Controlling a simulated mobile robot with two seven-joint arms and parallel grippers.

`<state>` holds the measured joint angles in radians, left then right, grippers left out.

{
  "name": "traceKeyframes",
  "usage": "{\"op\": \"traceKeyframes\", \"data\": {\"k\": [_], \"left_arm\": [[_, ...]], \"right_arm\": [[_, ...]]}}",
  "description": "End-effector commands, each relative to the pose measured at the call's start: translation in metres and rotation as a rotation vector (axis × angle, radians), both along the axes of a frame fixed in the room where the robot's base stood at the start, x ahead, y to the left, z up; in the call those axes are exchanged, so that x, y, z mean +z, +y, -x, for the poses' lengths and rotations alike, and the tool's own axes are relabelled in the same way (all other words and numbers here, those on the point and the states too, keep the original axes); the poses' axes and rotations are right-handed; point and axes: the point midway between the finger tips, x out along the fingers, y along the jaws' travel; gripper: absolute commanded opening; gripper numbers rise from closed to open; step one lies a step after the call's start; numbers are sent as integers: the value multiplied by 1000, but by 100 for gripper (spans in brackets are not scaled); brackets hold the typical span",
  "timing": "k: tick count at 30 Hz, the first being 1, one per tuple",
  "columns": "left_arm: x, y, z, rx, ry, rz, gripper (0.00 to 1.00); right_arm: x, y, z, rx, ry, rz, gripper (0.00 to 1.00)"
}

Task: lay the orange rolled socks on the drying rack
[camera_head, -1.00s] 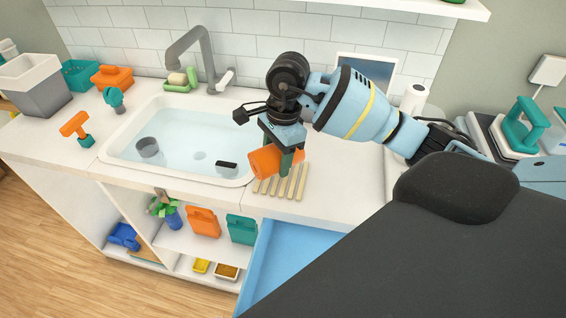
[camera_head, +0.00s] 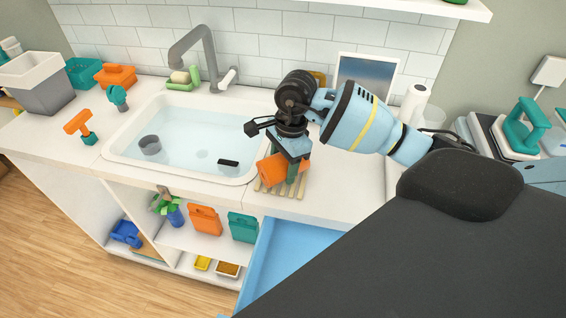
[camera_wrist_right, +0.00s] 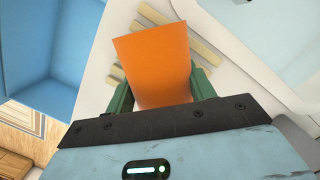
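The orange rolled socks (camera_head: 269,168) are between the green fingers of my right gripper (camera_head: 288,172), over the drying rack. In the right wrist view the socks (camera_wrist_right: 153,62) fill the space between the two fingers, which lie along both sides of them. The drying rack (camera_head: 281,191) is a set of pale wooden slats on the counter, right of the sink; some slats (camera_wrist_right: 207,50) show past the socks in the wrist view. I cannot tell whether the socks touch the slats. My left gripper is out of view.
The water-filled sink (camera_head: 190,142) is just left of the rack. An open blue drawer (camera_head: 290,250) juts out below the counter. A framed picture (camera_head: 366,80) and a paper roll (camera_head: 413,103) stand behind my arm. The counter right of the rack is clear.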

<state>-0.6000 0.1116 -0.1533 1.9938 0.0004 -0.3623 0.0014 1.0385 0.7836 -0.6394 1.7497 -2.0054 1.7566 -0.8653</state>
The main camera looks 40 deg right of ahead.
Motion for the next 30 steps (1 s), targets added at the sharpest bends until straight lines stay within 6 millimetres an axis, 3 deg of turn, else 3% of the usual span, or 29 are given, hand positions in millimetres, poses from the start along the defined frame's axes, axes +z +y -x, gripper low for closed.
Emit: {"op": "traceKeyframes", "data": {"k": [1,5,17,30], "left_arm": [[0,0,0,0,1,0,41],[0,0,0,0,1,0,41],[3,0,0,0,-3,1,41],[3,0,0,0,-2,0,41]], "right_arm": [[-1,0,0,0,1,0,59],[0,0,0,0,0,0,76],[8,-1,0,0,-2,0,76],[87,-13,0,0,-2,0,76]]}}
